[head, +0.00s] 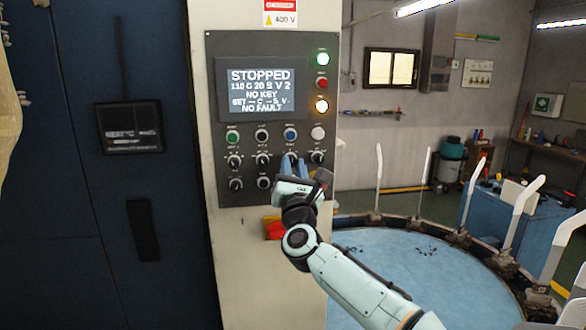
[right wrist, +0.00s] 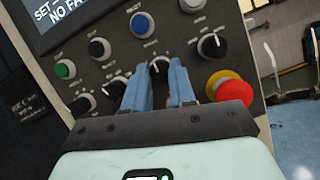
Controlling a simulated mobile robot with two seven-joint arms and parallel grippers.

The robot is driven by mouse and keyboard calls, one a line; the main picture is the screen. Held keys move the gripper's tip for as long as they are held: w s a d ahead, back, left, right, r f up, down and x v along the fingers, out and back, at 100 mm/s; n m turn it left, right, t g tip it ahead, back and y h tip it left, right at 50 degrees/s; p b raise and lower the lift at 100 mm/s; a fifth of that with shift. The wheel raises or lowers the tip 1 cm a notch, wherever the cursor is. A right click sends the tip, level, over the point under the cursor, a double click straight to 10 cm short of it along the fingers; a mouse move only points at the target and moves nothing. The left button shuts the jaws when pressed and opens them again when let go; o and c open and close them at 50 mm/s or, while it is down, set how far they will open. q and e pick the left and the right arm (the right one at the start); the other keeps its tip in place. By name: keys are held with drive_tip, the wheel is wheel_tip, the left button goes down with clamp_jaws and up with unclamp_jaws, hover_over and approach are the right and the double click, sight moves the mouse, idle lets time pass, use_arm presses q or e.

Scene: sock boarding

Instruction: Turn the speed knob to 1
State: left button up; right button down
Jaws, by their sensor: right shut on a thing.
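The grey control panel (head: 214,130) has a row of knobs under a row of buttons. My right gripper (head: 291,168) reaches the third knob from the left in the upper knob row. In the right wrist view its two blue fingers stand on either side of this black knob (right wrist: 160,66), shut on it. A white mark shows on the knob's face; its label is too small to read. The screen (head: 261,88) reads STOPPED, 110 G 20 S V 2, NO KEY, NO FAULT. My left gripper is not in view.
Neighbouring knobs (right wrist: 117,87) and (right wrist: 212,45) sit close on both sides. A red emergency button with a yellow base (right wrist: 230,88) is just right of the fingers. A round blue table (head: 420,262) with upright white boards stands at the right.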

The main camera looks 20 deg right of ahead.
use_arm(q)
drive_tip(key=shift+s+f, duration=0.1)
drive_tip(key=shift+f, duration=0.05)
use_arm(e)
drive_tip(key=shift+s+d+f+n+y+b, duration=0.1)
drive_tip(key=shift+n+y+b, duration=0.5)
drive_tip(key=shift+n, duration=0.6)
drive_tip(key=n+y+b, duration=0.1)
drive_tip(key=n+y, duration=0.1)
drive_tip(key=n, duration=0.1)
drive_tip(key=shift+n+t, duration=0.3)
drive_tip(key=n+y, duration=0.1)
drive_tip(key=n, duration=0.2)
drive_tip(key=shift+d+y, duration=0.15)
drive_tip(key=shift+y, duration=0.15)
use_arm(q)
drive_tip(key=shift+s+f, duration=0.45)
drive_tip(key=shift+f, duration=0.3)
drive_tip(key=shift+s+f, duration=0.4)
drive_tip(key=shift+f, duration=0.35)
use_arm(e)
drive_tip(key=shift+r+n+y, duration=0.15)
drive_tip(key=shift+n+y, duration=0.3)
drive_tip(key=shift+n, duration=0.5)
drive_tip(key=shift+r+n+y, duration=0.1)
drive_tip(key=shift+n+y, duration=0.35)
drive_tip(key=shift+n, duration=0.5)
drive_tip(key=c, duration=0.9)
unclamp_jaws()
drive_tip(key=shift+c, duration=0.2)
